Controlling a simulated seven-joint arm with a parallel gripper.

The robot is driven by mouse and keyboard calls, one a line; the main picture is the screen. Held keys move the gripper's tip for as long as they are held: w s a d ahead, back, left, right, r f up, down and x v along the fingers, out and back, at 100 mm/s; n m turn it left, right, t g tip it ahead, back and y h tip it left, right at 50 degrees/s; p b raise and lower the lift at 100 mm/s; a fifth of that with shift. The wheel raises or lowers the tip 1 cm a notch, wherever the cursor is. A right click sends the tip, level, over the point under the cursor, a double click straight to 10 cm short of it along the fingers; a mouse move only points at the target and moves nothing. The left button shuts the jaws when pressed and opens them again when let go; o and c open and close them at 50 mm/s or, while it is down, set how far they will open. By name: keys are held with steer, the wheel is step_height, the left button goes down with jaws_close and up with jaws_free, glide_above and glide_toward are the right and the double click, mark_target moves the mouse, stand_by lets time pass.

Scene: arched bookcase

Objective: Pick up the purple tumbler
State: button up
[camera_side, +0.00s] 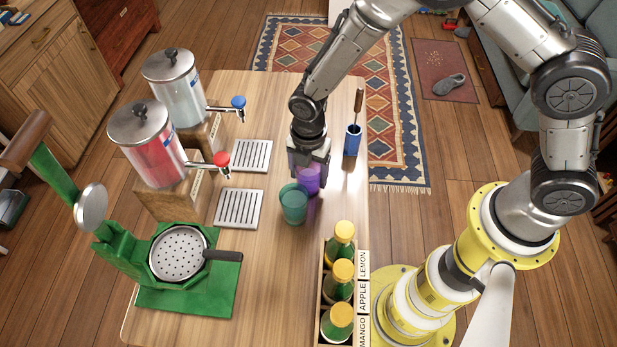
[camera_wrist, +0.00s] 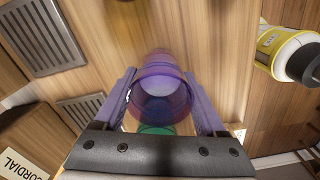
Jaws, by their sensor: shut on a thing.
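The purple tumbler (camera_side: 310,184) is see-through and stands near the middle of the wooden table in the side view. My gripper (camera_side: 308,172) reaches down over it from above and is shut on it. In the wrist view the tumbler (camera_wrist: 162,90) sits between the two fingers of my gripper (camera_wrist: 164,100), one on each side. I cannot tell whether its base touches the table. A teal tumbler (camera_side: 294,204) stands close in front of it and partly shows below it in the wrist view (camera_wrist: 156,130).
Two drink dispensers, one clear (camera_side: 183,90) and one red (camera_side: 150,145), stand left with drip grates (camera_side: 239,209). A green press (camera_side: 190,275) is front left. A rack of labelled bottles (camera_side: 338,282) is front right. A blue holder (camera_side: 352,141) stands right of my gripper.

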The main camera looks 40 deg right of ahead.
steer(key=c, duration=0.4)
steer(key=shift+o, duration=0.2)
steer(key=shift+r, duration=0.1)
